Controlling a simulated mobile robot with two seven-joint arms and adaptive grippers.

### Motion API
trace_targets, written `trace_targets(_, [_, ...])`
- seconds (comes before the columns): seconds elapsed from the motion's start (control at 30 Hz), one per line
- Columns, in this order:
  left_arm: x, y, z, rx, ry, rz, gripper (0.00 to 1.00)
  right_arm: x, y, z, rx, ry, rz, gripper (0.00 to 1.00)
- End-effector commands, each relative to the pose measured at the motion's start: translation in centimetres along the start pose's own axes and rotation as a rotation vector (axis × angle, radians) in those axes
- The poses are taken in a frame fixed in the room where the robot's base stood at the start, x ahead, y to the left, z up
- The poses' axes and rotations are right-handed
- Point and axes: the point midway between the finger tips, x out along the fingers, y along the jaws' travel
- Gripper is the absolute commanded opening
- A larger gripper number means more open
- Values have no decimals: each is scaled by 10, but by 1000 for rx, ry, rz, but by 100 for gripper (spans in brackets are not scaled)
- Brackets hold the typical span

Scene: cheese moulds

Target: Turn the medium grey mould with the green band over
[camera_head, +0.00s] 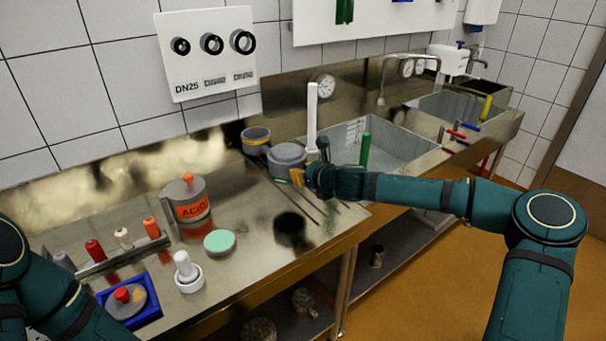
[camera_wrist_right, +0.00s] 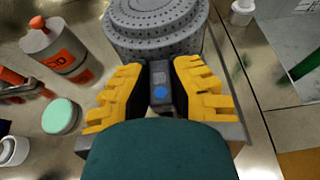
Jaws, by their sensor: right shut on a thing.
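The grey mould (camera_head: 287,157) stands at the back of the steel worktop, near the sink. In the right wrist view the mould (camera_wrist_right: 155,22) shows a round, perforated grey top and wall just beyond the fingertips. My left gripper is out of view.
Another grey mould with a yellowish band (camera_head: 256,141) stands behind left. A white upright (camera_head: 312,115) is close behind the gripper. The acid jug (camera_head: 187,205), mint disc (camera_head: 219,241), white plunger piece (camera_head: 187,272) and blue tray (camera_head: 153,312) stand left. The sink (camera_head: 395,148) is right.

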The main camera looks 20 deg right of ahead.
Motion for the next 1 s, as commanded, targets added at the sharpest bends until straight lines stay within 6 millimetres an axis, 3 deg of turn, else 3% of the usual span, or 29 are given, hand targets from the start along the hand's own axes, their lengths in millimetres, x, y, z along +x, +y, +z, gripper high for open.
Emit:
trace_targets(0.4, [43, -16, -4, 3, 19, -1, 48, 15, -4, -41, -6, -4, -1, 0])
trace_targets(0.63, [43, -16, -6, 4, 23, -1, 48, 14, -7, -43, -64, 0, 0, 0])
trace_targets(0.77, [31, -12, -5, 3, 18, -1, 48, 12, -10, -35, -224, 0, 0, 0])
trace_targets(1.0, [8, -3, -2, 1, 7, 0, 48, 7, -19, -20, -725, -1, 0, 0])
